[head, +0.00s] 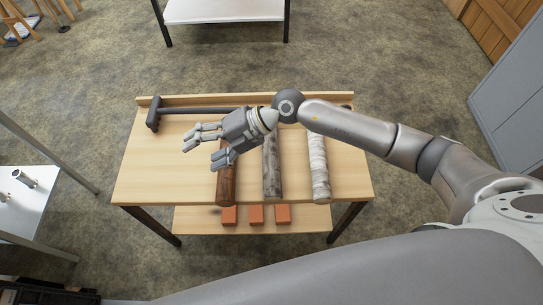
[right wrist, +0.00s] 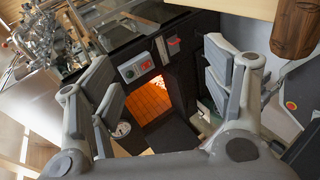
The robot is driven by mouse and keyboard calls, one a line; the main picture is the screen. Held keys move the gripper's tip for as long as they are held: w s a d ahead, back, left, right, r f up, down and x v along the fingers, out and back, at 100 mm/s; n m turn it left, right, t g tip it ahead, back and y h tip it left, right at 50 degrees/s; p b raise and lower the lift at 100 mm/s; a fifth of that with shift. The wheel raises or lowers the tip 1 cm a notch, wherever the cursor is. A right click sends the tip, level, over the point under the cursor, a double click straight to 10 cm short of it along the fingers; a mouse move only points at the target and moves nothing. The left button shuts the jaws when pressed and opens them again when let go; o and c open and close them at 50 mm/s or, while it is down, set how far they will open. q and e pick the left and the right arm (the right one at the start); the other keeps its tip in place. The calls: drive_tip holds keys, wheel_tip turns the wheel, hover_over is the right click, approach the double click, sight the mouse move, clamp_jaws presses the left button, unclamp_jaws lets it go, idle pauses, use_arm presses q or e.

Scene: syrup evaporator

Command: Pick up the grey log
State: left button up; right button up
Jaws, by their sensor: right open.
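The grey log (head: 272,172) lies lengthwise on the wooden table in the head view, between two other logs. Its far end is partly hidden by my right wrist. My right gripper (head: 203,150) is open and empty, above the table. It points left, with its fingers to the left of the grey log and near the brown log. In the right wrist view my right gripper (right wrist: 162,62) shows its fingers spread wide with nothing between them. The grey log cannot be made out there. My left gripper is not in view.
A brown log (head: 226,184) lies left of the grey log and a whitish log (head: 319,168) lies right. A long-handled tool (head: 154,113) lies along the table's back rim. Orange blocks (head: 256,214) sit on the lower shelf. The wrist view shows a glowing firebox (right wrist: 140,103).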

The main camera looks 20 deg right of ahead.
drive_tip(key=w+d+f+h, duration=0.2)
drive_tip(key=d+f+h, duration=0.4)
drive_tip(key=d, duration=0.4)
drive_tip(key=h, duration=0.3)
approach(272, 153)
drive_tip(key=shift+w+a+f+g, duration=0.4)
drive_tip(key=shift+w+a, duration=0.15)
drive_tip(key=shift+h, duration=0.3)
drive_tip(key=x, duration=0.4)
drive_tip(key=shift+d+f, duration=0.25)
drive_tip(key=shift+f, duration=0.1)
drive_tip(key=shift+x, duration=3)
drive_tip(key=shift+s, duration=0.15)
drive_tip(key=shift+c, duration=0.5)
drive_tip(key=c, duration=1.2)
drive_tip(key=shift+c, duration=0.2)
drive_tip(key=shift+r, duration=0.15)
